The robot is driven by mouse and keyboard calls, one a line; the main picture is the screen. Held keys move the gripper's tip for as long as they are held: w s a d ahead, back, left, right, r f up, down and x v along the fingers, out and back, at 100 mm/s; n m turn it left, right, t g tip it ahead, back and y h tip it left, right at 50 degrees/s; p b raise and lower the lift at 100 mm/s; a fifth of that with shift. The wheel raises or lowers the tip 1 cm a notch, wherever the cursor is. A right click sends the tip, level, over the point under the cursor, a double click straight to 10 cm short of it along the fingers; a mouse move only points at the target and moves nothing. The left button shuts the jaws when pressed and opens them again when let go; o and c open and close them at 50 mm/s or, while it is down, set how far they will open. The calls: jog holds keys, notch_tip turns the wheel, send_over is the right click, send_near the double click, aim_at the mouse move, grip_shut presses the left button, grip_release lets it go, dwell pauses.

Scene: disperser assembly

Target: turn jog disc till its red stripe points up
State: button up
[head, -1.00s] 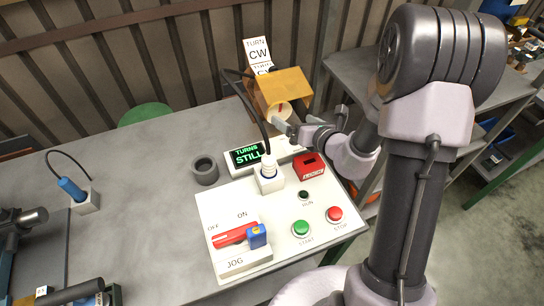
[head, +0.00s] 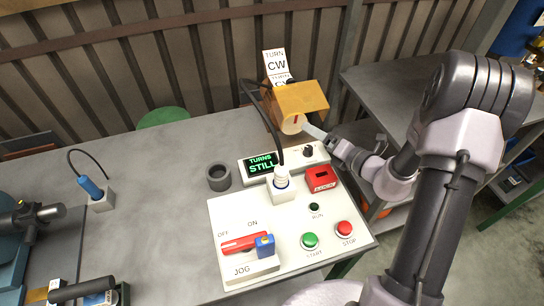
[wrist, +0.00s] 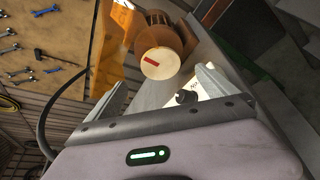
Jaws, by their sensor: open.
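The jog disc (head: 288,126) is a cream round face under an orange-yellow hood (head: 300,97) at the back of the bench. Its red stripe (head: 296,119) looks close to upright in the head view, set towards the upper part of the face. My gripper (head: 312,131) is just right of the disc. In the wrist view my gripper (wrist: 162,77) is open, with nothing between its fingers and the disc apart from them.
A display (head: 261,164) reads "TURNS STILL". A card (head: 276,65) above the hood reads "TURN CW". The JOG lever panel (head: 250,267) is in front.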

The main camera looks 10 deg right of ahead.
jog(key=p+v, duration=0.1)
jog(key=v, duration=0.4)
jog(key=s+a+r+n+g+y, duration=0.1)
jog(key=s+a+r+n+g, duration=0.3)
jog(key=a+n, duration=0.5)
jog(key=s+a+r+n+g+y, duration=0.1)
jog(key=s+a+r+n+g, duration=0.4)
jog(key=s+a+r+n, duration=0.3)
jog(key=s+a+n, duration=0.1)
jog(key=s+n, duration=0.1)
jog(key=n, duration=0.1)
jog(key=shift+s+a+r+n+g+y, duration=0.25)
jog(key=shift+s+a+n+g+y, duration=0.05)
jog(key=shift+a+n, duration=0.1)
jog(key=shift+o, duration=0.2)
jog(key=shift+w, duration=0.1)
